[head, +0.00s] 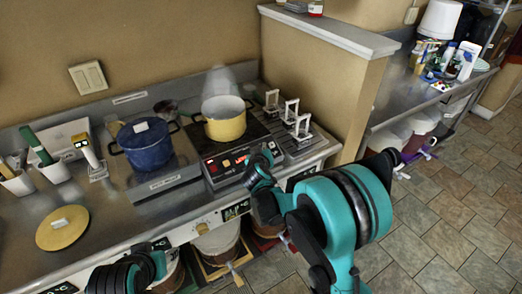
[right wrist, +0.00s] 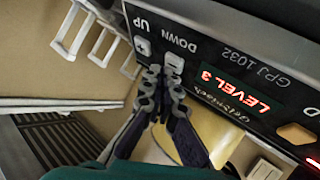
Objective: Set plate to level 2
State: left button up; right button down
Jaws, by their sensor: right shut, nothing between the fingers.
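The plate (head: 211,148) is a black hot plate with a front control panel, under a yellow pot (head: 226,127). In the right wrist view its display (right wrist: 240,90) reads LEVEL 3 in red. The UP button (right wrist: 143,46) and the DOWN button (right wrist: 174,61) sit beside the display. My right gripper (right wrist: 163,72) is shut and empty, its tips at the DOWN button; I cannot tell whether they touch. In the head view my right gripper (head: 262,162) is at the panel's right end. My left gripper (head: 130,274) is low in the head view, its fingers unclear.
A blue pot (head: 147,147) stands on another unit to the left. White metal frames (head: 290,110) stand just right of the plate. A yellow disc (head: 62,228) lies at the counter's left. A half wall (head: 318,75) rises behind the right end.

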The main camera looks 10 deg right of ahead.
jog(key=shift+w+a+f+b, duration=0.1)
jog(key=shift+w+f+b, duration=0.1)
jog(key=shift+f+b, duration=0.2)
dwell(0.4)
jog(key=shift+r, duration=0.1)
jog(key=shift+s+r+p, duration=0.4)
jog(key=shift+r+p, duration=0.15)
jog(key=shift+r, duration=0.1)
jog(key=r+p, duration=0.1)
jog(key=s+r+p, duration=0.1)
jog(key=r, duration=0.1)
jog(key=s+d+r+p, duration=0.1)
jog(key=shift+s+d+r, duration=0.1)
jog(key=shift+s+r, duration=0.05)
jog(key=shift+r, duration=0.05)
dwell(0.4)
dwell(0.4)
